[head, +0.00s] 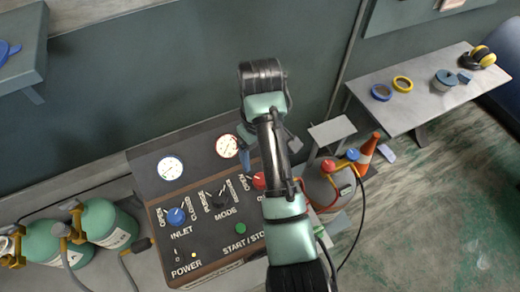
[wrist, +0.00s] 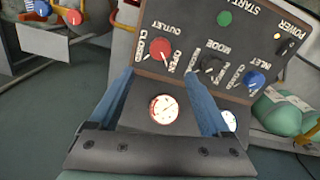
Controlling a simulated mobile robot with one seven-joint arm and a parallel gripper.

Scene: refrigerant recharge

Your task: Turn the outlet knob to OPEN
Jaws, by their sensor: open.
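The outlet knob (wrist: 160,49) is red and sits on the dark control panel (wrist: 225,45), with CLOSED and OPEN lettering beside it. It also shows in the head view (head: 259,181), partly hidden by my arm. Its pointer is too small to read with certainty. My gripper (wrist: 160,73) is open and empty. In the wrist view its two blue fingers are spread wide, with the knob ahead of and between the tips, apart from them. In the head view my gripper (head: 246,145) is mostly hidden behind my arm, near the panel's upper gauges.
The blue inlet knob (head: 177,215), black mode knob (head: 218,198) and green start button (head: 240,229) share the panel. Two gauges stand above, one (wrist: 163,109) between my fingers. Green cylinders (head: 105,223) stand left; a grey tank (head: 325,187) with hoses stands right.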

